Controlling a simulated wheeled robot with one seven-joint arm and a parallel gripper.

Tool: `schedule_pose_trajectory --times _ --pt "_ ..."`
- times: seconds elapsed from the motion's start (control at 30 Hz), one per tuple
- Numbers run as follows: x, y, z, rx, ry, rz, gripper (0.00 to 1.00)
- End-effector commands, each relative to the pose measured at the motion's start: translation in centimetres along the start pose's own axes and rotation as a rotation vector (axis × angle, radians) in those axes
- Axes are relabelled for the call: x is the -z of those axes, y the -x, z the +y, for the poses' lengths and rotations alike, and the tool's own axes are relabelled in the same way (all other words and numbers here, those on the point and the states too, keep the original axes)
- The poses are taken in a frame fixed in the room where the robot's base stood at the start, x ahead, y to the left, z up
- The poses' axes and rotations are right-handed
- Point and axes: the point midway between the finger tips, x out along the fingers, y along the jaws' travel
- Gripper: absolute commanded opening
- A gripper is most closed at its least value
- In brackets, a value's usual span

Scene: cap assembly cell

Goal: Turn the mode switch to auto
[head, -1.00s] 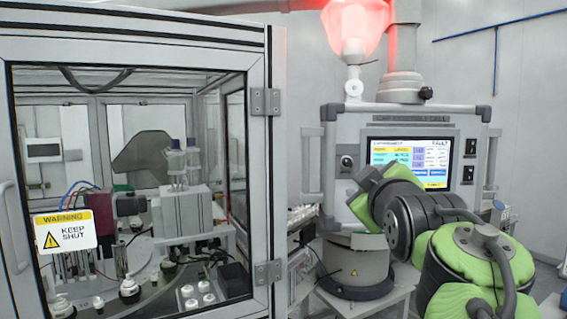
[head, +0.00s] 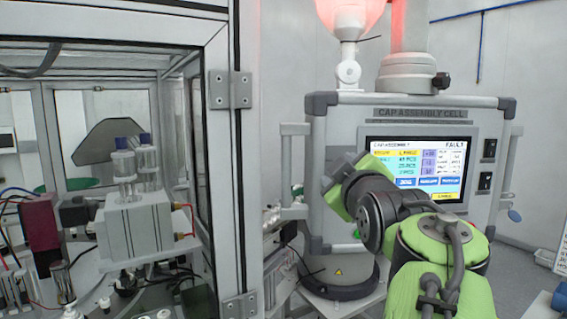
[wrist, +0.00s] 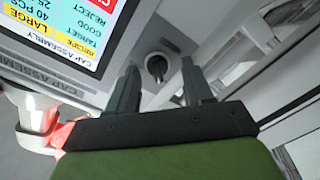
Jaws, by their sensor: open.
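The mode switch (wrist: 157,67) shows in the wrist view as a dark round knob in a pale ring on the grey control panel, beside the screen. Its pointer setting and any labels are too small to read. My gripper (wrist: 160,78) is open and empty, its two dark fingers on either side of the switch in the picture. I cannot tell how far the fingertips are from the panel. In the head view my green and black wrist covers the switch area, left of the lit screen (head: 430,160).
The control panel (head: 400,113) reads CAP ASSEMBLY CELL, and its screen shows FAULT. A red lamp (head: 350,15) glows above. Two black switches sit right of the screen, one the upper rocker (head: 489,149). A framed glass enclosure (head: 247,150) stands close on the left.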

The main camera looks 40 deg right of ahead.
Motion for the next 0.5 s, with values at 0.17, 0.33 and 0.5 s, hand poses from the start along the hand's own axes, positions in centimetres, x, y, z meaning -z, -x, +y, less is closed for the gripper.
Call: schedule_pose_trajectory --times 0.17,0.33,0.5 --pt "-0.07 0.03 0.01 0.0 0.0 0.0 0.51" --pt "-0.08 0.02 -0.01 0.0 0.0 0.0 0.42" --pt "-0.08 0.01 -0.02 0.001 0.0 0.0 0.15"
